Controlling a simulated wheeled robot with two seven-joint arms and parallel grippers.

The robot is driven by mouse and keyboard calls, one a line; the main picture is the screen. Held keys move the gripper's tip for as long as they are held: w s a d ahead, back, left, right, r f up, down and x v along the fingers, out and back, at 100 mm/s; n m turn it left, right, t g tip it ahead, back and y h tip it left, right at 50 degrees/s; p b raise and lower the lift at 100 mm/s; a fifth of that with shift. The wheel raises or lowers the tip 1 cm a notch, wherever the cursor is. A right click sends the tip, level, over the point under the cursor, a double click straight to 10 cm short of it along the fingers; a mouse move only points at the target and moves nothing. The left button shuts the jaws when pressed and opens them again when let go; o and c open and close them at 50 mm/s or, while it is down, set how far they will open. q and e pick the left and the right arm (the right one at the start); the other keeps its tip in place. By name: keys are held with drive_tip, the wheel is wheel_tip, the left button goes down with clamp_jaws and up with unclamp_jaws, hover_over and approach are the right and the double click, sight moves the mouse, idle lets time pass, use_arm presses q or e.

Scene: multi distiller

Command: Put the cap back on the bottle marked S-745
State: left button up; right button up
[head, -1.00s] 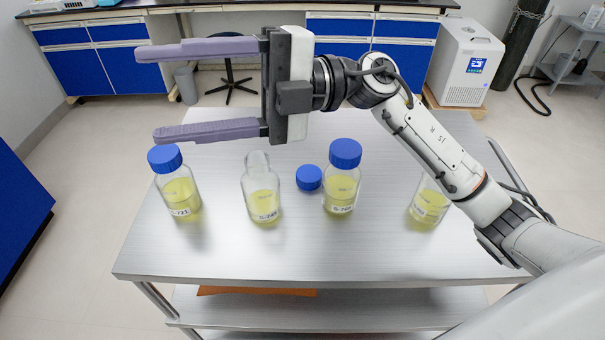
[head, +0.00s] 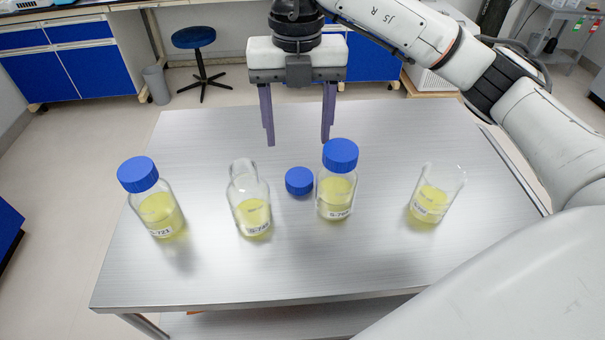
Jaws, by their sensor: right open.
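An uncapped glass bottle (head: 252,205) with yellow liquid stands upright on the table, second from the left; its label is too small to read surely. A loose blue cap (head: 299,181) lies on the table between it and a blue-capped bottle (head: 337,185) to the right. My right gripper (head: 298,141) is open and empty, its purple fingers pointing down above the table, behind and above the loose cap and apart from it. My left gripper is not in view.
Another blue-capped bottle (head: 156,202) stands at the left. An open beaker (head: 435,197) with yellow liquid stands at the right. The metal table (head: 230,285) is bare along its front. A stool (head: 195,45) and blue cabinets (head: 99,60) are behind.

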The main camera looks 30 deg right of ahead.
hover_over(299, 176)
drive_tip(key=shift+f, duration=2.55)
drive_tip(key=shift+f, duration=2.65)
drive_tip(key=c, duration=1)
